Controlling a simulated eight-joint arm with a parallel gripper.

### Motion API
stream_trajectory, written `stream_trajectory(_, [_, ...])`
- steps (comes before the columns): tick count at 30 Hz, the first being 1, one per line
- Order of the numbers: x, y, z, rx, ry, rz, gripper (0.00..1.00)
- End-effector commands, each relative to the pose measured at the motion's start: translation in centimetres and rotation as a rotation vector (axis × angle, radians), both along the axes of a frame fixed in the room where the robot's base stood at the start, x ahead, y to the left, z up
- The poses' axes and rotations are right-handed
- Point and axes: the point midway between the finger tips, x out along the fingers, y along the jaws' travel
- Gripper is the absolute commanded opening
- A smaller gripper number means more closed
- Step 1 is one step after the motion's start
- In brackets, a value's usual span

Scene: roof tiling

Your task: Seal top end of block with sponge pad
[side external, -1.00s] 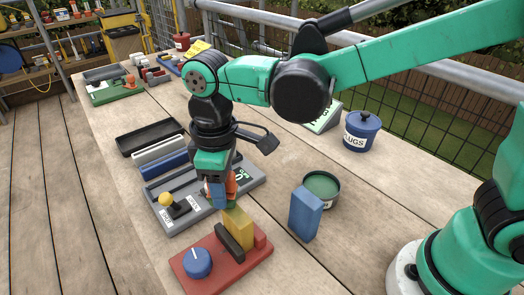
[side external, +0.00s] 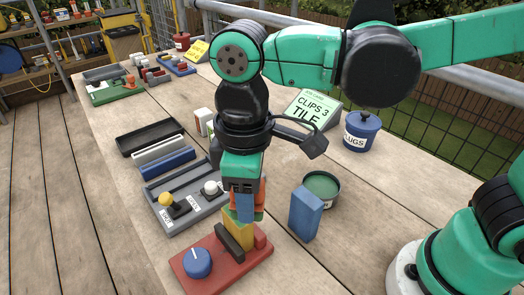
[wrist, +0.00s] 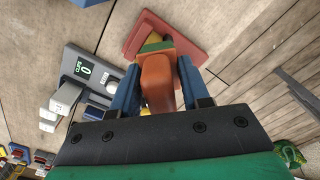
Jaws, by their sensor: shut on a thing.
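In the side view the yellow block (side external: 238,232) stands in a red fixture (side external: 218,268) with a dark clamp bar (side external: 229,245) and a blue knob (side external: 197,263). My gripper (side external: 245,214) is above the block, its blue fingers shut on an orange handle. The handle carries the sponge pad (wrist: 156,47), green at its end, in the wrist view. The orange handle (wrist: 159,82) fills the space between the fingers. The pad is at or just above the block's upper part; I cannot tell whether they touch. The fingers partly hide the pad in the side view.
A blue block (side external: 306,214) and a round green tin (side external: 321,187) stand right of the fixture. A grey tray (side external: 190,222) with yellow and white knobs lies left. A blue LUGS pot (side external: 361,132) and a green sign (side external: 312,108) stand farther back.

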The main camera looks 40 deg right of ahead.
Motion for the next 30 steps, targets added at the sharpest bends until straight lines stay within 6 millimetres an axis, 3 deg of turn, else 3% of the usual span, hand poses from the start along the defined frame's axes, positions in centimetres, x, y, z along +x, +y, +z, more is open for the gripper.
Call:
stream_trajectory(15, [0.0,0.0,4.3,0.0,0.0,0.0,0.0])
stream_trajectory(30, [0.0,0.0,4.4,0.0,0.0,0.0,0.0])
